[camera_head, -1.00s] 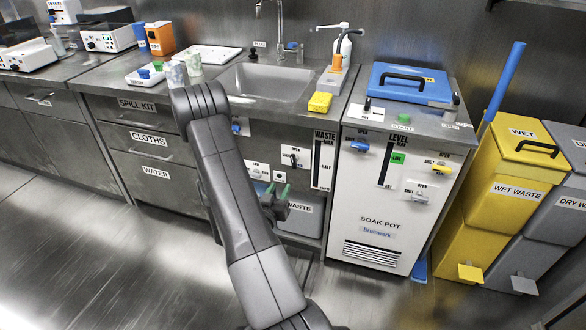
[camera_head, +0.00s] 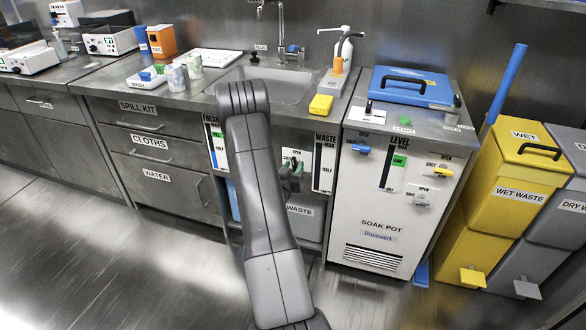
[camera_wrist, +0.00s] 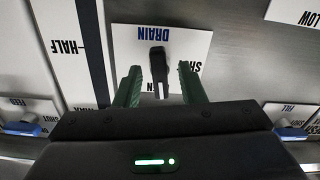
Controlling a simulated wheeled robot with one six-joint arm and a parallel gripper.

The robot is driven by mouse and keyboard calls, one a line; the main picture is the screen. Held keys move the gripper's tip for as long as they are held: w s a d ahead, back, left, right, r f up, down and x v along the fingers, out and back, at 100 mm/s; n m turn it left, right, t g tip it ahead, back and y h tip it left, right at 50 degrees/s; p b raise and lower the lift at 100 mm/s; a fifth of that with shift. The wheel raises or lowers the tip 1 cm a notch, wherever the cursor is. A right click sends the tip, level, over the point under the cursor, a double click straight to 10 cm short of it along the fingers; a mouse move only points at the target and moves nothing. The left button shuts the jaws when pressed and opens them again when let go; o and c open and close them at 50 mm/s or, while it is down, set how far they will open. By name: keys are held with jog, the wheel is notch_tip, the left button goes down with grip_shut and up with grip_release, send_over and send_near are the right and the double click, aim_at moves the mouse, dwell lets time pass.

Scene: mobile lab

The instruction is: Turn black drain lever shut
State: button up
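The black drain lever (camera_wrist: 159,66) stands on a white plate with an upside-down DRAIN label (camera_wrist: 125,38) in the wrist view. My gripper (camera_wrist: 160,72) is open, with one green finger on each side of the lever and a gap showing on both sides. The lever points along the picture's vertical, and part of a SHUT label shows beside the right finger. In the head view my gripper (camera_head: 290,178) is at the white drain plate (camera_head: 296,155) under the sink and hides most of the lever.
Blue levers show at the left (camera_wrist: 22,128) and right (camera_wrist: 290,133) in the wrist view. The WASTE gauge (camera_head: 324,165) is just right of my gripper. The white soak pot (camera_head: 385,205) stands farther right, with levers on its front. Floor in front is clear.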

grip_shut()
jog(key=shift+n, duration=0.5)
jog(key=n+b, duration=0.1)
jog(key=n, duration=0.1)
jog(key=shift+f+n+b, duration=0.1)
jog(key=shift+n+b, duration=0.25)
jog(key=shift+n, duration=0.05)
jog(key=n, duration=0.4)
jog(key=shift+n+b, duration=0.3)
jog(key=shift+b, duration=0.05)
jog(key=n, duration=0.4)
jog(key=shift+n, duration=1.8)
